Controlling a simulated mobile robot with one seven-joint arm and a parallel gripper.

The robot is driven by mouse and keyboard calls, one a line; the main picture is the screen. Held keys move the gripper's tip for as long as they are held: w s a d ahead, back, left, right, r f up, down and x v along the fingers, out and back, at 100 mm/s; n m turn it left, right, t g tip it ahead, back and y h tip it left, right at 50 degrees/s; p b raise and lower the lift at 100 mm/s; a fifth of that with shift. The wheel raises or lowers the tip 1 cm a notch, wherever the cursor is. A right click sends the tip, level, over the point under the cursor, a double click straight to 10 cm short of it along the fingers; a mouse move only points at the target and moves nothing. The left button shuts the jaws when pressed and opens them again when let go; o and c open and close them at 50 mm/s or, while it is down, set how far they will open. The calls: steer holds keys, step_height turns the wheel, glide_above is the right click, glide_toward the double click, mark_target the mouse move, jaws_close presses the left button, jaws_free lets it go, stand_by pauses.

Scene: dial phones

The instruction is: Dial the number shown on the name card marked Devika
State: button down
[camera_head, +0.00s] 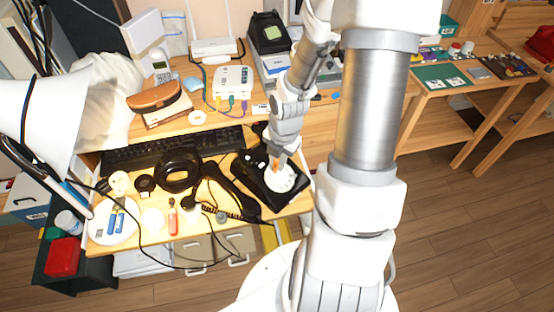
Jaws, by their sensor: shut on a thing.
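A black phone (292,198) with a round white dial (281,181) sits at the right end of the wooden desk. Its black handset (226,187) appears to lie off the phone to the left, with a coiled cord near it. My gripper (278,161) points down at the dial from above, at its upper edge. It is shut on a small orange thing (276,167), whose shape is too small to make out. I cannot tell whether its tip touches the dial. A small white card (261,109) lies on the shelf; no name or number is readable.
A black keyboard (165,151), a black ring-shaped coil (179,170) and a white plate with blue-handled tools (113,222) crowd the desk. A white lamp (45,115) stands at left. A white router box (232,83) and a cordless phone (160,65) stand behind.

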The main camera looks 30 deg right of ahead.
steer(key=shift+w+a+f+b, duration=0.1)
steer(key=shift+w+f+b, duration=0.2)
steer(key=shift+f+b, duration=0.55)
steer(key=shift+w+a+f+b, duration=0.1)
steer(key=shift+w+f+b, duration=0.2)
steer(key=shift+f+b, duration=0.45)
steer(key=shift+w+f+b, duration=0.3)
steer(key=shift+f+b, duration=0.3)
steer(key=shift+b, duration=0.45)
steer(key=shift+f, duration=0.15)
steer(key=shift+w+f, duration=0.15)
steer(key=shift+f, duration=0.05)
steer(key=shift+w+a+f, duration=0.1)
steer(key=shift+w+f, duration=0.15)
steer(key=shift+f, duration=0.2)
steer(key=shift+w+r, duration=0.1)
steer(key=shift+w+d+r+p, duration=0.2)
steer(key=shift+w+p, duration=0.1)
steer(key=shift+p, duration=0.1)
steer(key=shift+w+f, duration=0.1)
steer(key=shift+d, duration=0.1)
